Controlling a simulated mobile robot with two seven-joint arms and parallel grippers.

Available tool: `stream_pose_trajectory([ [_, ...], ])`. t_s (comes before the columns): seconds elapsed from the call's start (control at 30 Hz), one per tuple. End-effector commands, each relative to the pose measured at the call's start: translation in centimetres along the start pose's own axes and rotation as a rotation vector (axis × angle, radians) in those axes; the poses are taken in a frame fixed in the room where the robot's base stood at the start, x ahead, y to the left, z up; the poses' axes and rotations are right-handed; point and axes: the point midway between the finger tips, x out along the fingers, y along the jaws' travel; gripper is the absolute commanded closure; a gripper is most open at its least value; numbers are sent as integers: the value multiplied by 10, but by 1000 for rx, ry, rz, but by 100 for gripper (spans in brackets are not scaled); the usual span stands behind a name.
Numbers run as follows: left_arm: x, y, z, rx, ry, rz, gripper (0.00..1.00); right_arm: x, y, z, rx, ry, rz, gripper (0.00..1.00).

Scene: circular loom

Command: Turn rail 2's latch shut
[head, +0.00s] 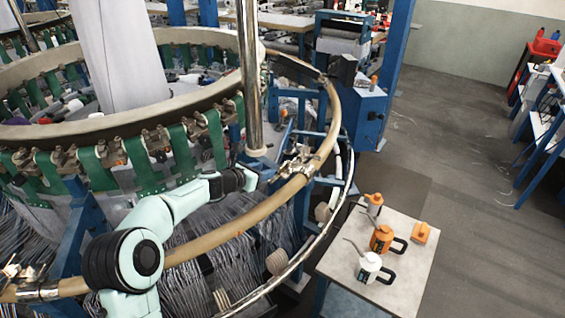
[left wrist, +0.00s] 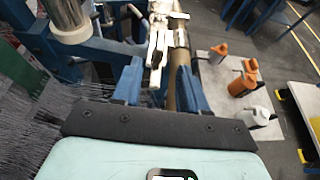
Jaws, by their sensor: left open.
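A metal latch (head: 297,167) sits on the curved tan rail (head: 225,232), where the rail's sections seem to meet. In the left wrist view the bright metal latch (left wrist: 158,40) rises ahead of my gripper, its lever pointing along the view. My left gripper (left wrist: 160,70) is open, with one blue finger to each side of the latch's near end; I cannot tell whether they touch it. In the head view my left gripper (head: 262,174) is small and partly hidden by its wrist, just left of the latch. My right gripper is not in view.
A chrome post (head: 249,80) rises behind my wrist. The loom's ring (head: 190,100) fills the left. Open floor (head: 470,170) lies right.

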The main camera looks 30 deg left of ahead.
Motion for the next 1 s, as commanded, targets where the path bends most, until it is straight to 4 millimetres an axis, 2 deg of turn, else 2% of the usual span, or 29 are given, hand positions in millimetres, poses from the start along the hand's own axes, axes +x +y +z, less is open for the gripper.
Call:
stream_pose_trajectory([
  [0.3, 63, -1, 4, -3, -1, -3, 57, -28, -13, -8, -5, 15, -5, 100],
  [0.5, 95, 0, 4, -2, -1, -1, 57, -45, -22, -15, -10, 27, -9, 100],
  [0.7, 112, 0, 2, 0, -1, 0, 57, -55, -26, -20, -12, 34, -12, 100],
  [1.0, 116, 0, 0, 0, 1, 1, 57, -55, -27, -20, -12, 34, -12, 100],
])
